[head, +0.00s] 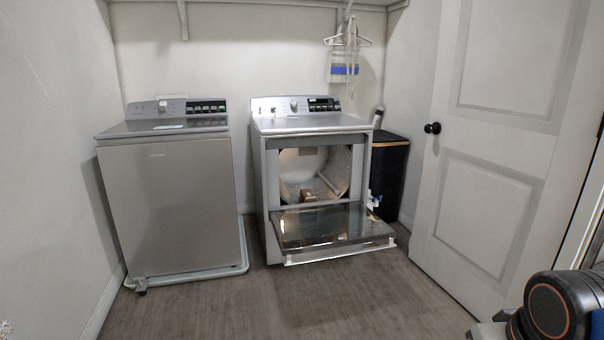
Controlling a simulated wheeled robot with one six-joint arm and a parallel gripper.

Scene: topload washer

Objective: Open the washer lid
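The grey topload washer (175,205) stands on the left side of the room, in a light tray on the floor. Its lid (165,127) lies flat and closed on top, in front of the control panel (178,108). The lid's front edge is seen at a shallow angle, so details of its surface are hard to tell. Part of my arm shows at the lower right corner, far from the washer. My gripper is not in the picture.
A dryer (258,190) stands right of the washer, its door (330,226) folded down and reaching forward. A black bin (390,175) is beside it. A white door (500,150) stands at the right. The wooden floor (260,305) in front is clear.

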